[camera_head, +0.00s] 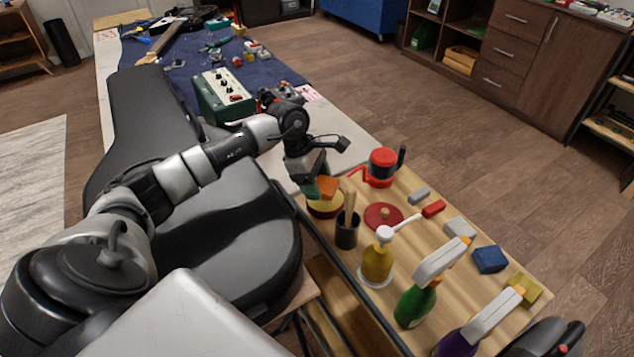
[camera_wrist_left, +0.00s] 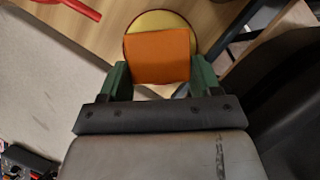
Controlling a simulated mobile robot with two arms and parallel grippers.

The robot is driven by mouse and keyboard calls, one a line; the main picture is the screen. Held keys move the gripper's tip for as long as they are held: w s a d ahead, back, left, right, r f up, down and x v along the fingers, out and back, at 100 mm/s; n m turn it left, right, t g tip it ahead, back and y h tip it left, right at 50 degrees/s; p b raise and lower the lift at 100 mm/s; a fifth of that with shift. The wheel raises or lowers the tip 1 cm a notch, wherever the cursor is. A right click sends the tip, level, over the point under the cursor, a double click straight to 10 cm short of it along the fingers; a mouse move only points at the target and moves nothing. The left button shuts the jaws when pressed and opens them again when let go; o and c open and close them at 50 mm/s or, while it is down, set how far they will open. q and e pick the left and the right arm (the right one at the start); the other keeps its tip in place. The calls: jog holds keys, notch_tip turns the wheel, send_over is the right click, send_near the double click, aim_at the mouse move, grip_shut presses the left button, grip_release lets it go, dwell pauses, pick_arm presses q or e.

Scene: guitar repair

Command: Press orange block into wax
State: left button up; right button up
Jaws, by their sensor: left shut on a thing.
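My left gripper (camera_head: 318,189) is shut on the orange block (camera_head: 328,187). In the left wrist view the gripper (camera_wrist_left: 160,72) has its green fingers on both sides of the orange block (camera_wrist_left: 158,56). The wax (camera_head: 326,208) is a round yellow disc in a dark red tin on the wooden table. The wax also shows in the left wrist view (camera_wrist_left: 160,22), partly hidden behind the block. The block is over the wax; I cannot tell whether they touch. My right gripper is not clearly in view.
A dark cup with wooden sticks (camera_head: 347,230) stands close beside the tin. A red lid (camera_head: 384,216), a red pot (camera_head: 381,167) and several bottles, such as the yellow pump bottle (camera_head: 377,262), are nearby. A black guitar case (camera_head: 225,235) lies left of the table.

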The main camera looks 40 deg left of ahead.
aim_at(327, 185)
pick_arm(q)
jog(key=shift+r+p, duration=1.15)
jog(key=shift+r, duration=1.4)
jog(key=shift+r, duration=0.1)
